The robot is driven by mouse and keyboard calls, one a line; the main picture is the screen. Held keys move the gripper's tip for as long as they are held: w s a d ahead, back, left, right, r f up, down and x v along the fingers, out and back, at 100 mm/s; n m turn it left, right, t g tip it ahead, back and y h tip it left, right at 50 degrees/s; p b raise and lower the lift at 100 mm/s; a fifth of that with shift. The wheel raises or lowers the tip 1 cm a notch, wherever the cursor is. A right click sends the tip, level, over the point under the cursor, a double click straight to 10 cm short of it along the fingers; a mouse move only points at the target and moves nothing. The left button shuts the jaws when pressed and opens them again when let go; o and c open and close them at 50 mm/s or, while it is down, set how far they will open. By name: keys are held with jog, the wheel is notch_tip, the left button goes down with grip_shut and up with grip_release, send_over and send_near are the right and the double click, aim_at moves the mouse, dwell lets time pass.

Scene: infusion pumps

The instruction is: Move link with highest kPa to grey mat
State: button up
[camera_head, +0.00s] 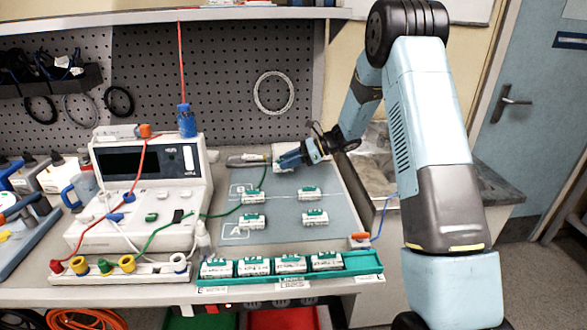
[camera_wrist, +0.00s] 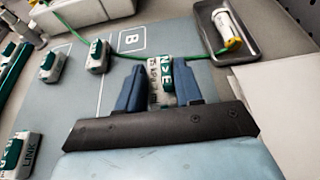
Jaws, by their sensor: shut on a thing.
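My gripper (camera_head: 288,160) is over the back part of the blue-grey mat (camera_head: 285,234). In the wrist view its two blue fingers (camera_wrist: 159,84) are shut on a white and green link (camera_wrist: 167,72). Several similar links lie on the mat, among them a back-right one (camera_head: 310,193), a front-right one (camera_head: 315,218), a back-left one (camera_head: 252,197) and a front-left one (camera_head: 251,220). White outlines on the mat mark A and B areas. No kPa values on the links are readable.
A teal rack (camera_head: 375,266) with several links stands along the front edge. A white meter (camera_head: 120,225) with a dark screen and coloured leads stands left of the mat. A green lead crosses the mat's left part. A small tray (camera_wrist: 247,50) holds a white tube.

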jog(key=shift+f, duration=1.35)
jog(key=shift+f, duration=0.1)
jog(key=o, duration=1)
jog(key=shift+o, duration=0.2)
